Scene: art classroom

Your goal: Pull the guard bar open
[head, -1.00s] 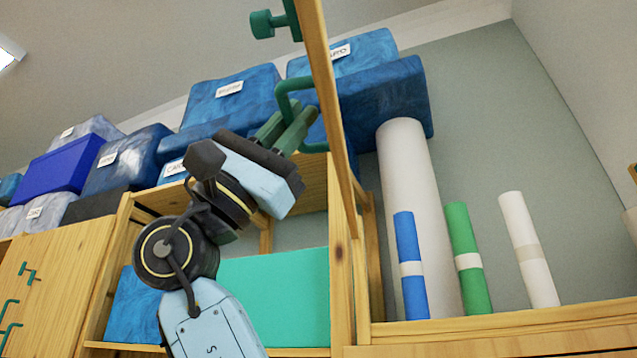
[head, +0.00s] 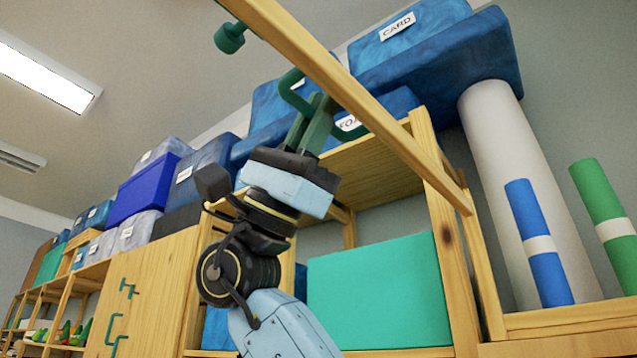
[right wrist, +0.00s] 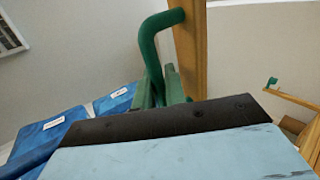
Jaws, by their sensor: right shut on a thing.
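The guard bar (head: 345,88) is a long wooden bar that slants across the head view from upper left to lower right. It carries a green handle (head: 289,92) on its side and a green knob (head: 229,38) near its upper end. My right gripper (head: 316,122) has green fingers and is shut on the handle. In the right wrist view the handle (right wrist: 150,40) rises as a bent rod between the fingers, next to the wooden bar (right wrist: 189,50). The exact contact is partly hidden by the gripper body. My left gripper is not in view.
Wooden shelving (head: 445,230) holds a teal box (head: 380,290). Blue wrapped boxes (head: 440,65) sit on top. A white roll (head: 500,150), a blue roll (head: 538,245) and a green roll (head: 605,215) stand at the right. A cabinet (head: 145,290) with green handles is at the left.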

